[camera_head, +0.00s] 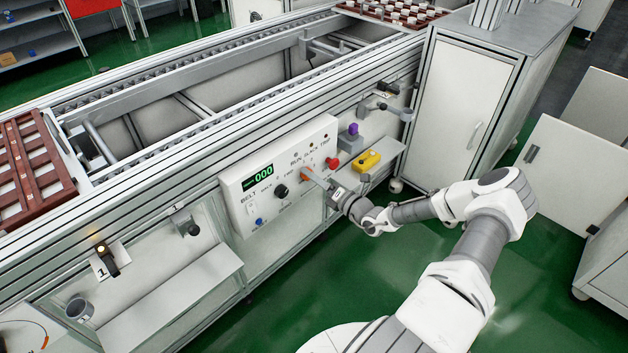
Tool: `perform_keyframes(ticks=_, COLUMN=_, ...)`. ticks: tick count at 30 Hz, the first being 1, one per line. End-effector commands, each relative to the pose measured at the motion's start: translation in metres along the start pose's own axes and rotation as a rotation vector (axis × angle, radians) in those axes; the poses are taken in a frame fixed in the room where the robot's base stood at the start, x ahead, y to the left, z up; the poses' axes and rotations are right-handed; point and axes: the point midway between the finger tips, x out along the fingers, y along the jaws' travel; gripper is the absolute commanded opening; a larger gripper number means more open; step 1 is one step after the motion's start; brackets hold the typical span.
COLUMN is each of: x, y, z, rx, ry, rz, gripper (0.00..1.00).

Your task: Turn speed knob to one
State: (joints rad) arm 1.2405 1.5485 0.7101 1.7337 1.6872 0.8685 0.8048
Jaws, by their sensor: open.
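The white control panel (240,187) on the conveyor's side carries a green display (262,172) that reads 000. A round black knob (281,191) sits below the display; its pointer position and label are too small to read, so I cannot tell for sure that it is the speed knob. An orange control (305,174) is to its right. My gripper (311,175) is open in front of the panel, with its fingers by the orange control and right of the black knob. I cannot tell whether they touch it. My gripper hides the panel's lower right part.
A red button (333,163) is on the panel's right side, and a blue button (259,221) is at its lower left. A yellow box (367,161) stands on a shelf to the right. A white cabinet (462,110) stands beyond it. Green floor is free beside my arm.

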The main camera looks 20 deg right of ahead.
Motion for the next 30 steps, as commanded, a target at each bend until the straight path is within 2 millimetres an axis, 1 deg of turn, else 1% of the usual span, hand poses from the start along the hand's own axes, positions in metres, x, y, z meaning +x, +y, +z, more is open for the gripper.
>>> perform_keyframes(ticks=8, x=0.0017, y=0.0003, z=0.0002, rx=0.0, ry=0.0, rz=0.0, gripper=0.77)
perform_keyframes(ticks=11, x=0.0016, y=0.0002, z=0.0001, rx=0.0, ry=0.0, rz=0.0, gripper=0.6)
perform_keyframes(ticks=12, x=0.0015, y=0.0002, z=0.0001, rx=0.0, ry=0.0, rz=0.0, gripper=0.53)
perform_keyframes(ticks=21, x=0.0014, y=0.0002, z=0.0, rx=0.0, ry=0.0, rz=0.0, gripper=0.0)
perform_keyframes(ticks=30, x=0.0012, y=0.0012, z=0.0004, rx=-0.025, ry=0.001, rz=0.0, gripper=0.0)
